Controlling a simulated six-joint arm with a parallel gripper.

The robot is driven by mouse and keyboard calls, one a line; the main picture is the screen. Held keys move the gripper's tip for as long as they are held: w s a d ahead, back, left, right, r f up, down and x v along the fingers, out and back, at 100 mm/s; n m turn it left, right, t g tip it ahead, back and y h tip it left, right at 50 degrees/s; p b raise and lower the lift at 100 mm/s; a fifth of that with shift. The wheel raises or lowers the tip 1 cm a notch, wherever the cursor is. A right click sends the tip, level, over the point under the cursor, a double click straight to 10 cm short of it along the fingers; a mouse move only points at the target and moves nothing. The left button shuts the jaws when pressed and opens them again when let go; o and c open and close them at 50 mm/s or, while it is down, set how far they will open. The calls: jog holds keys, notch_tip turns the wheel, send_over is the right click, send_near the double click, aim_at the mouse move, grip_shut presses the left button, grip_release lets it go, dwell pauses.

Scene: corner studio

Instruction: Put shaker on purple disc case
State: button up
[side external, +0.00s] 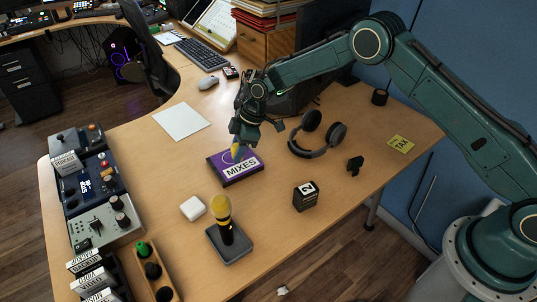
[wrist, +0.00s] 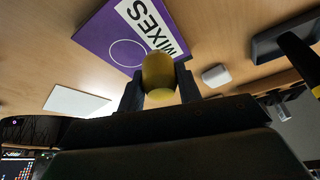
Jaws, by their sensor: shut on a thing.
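The shaker is a small yellow rounded piece (side external: 236,149), held between the fingers of my gripper (side external: 240,138). In the wrist view the yellow shaker (wrist: 158,72) sits between the two dark fingers, and my gripper (wrist: 159,90) is shut on it. The purple disc case (side external: 246,173) lies flat on the desk with a white MIXES label. In the side view the shaker shows over the case's back part; I cannot tell whether it touches it. In the wrist view the case (wrist: 97,38) lies beyond the shaker, with its white ring outline in view.
Headphones (side external: 318,140) lie right of the case. A yellow-topped microphone (side external: 222,215) stands in front on a dark base. A white box (side external: 192,208), a black numbered block (side external: 305,196) and white paper (side external: 182,121) are nearby. Audio gear (side external: 90,180) fills the left edge.

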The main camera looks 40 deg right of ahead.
jog(key=shift+f, duration=1.7)
jog(key=shift+f, duration=0.15)
jog(key=o, duration=1)
jog(key=shift+v, duration=6.15)
